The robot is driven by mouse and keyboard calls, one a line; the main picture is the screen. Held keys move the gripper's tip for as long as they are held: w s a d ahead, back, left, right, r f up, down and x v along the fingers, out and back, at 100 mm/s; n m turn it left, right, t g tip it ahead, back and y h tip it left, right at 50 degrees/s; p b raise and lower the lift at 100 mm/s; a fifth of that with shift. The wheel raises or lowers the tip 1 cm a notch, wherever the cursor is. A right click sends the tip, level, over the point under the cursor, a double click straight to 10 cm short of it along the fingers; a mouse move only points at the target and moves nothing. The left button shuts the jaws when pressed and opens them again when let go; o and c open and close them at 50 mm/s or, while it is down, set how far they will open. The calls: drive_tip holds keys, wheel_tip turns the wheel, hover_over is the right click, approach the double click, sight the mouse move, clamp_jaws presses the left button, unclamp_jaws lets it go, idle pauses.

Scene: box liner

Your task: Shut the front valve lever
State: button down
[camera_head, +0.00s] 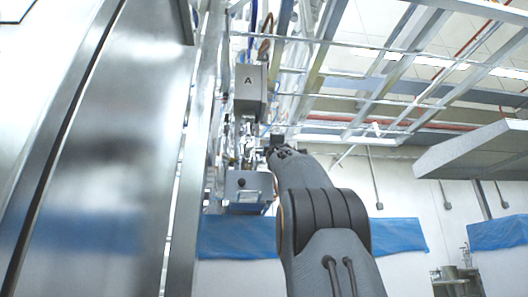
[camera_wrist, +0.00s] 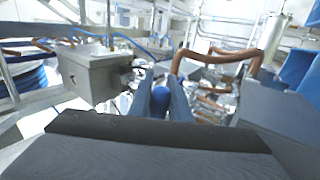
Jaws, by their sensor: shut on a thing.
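My gripper (camera_wrist: 161,84) has its two fingers on either side of a blue rounded knob (camera_wrist: 160,100) in the wrist view and is shut on it. The knob appears to be the end of the valve lever; the rest of the lever is hidden by the fingers, so its angle cannot be told. In the head view my gripper (camera_head: 277,148) is small and dark, at the right side of the cluttered fittings between two grey boxes. The lever cannot be made out there.
A grey box marked A (camera_head: 249,90) hangs above a lower grey box (camera_head: 248,187). In the wrist view, a grey box (camera_wrist: 93,72) is close left and a copper-coloured pipe (camera_wrist: 215,55) close right. A metal panel (camera_head: 105,150) stands left in the head view.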

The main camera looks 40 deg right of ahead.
drive_tip(key=shift+d+f, duration=0.1)
idle(0.3)
drive_tip(key=c, duration=1.6)
unclamp_jaws()
drive_tip(key=shift+c, duration=0.2)
drive_tip(key=shift+s, duration=0.1)
drive_tip(key=b+v, duration=0.5)
drive_tip(key=v, duration=0.2)
drive_tip(key=shift+s+a+f, duration=0.2)
drive_tip(key=shift+s+a, duration=0.05)
drive_tip(key=shift+a, duration=0.05)
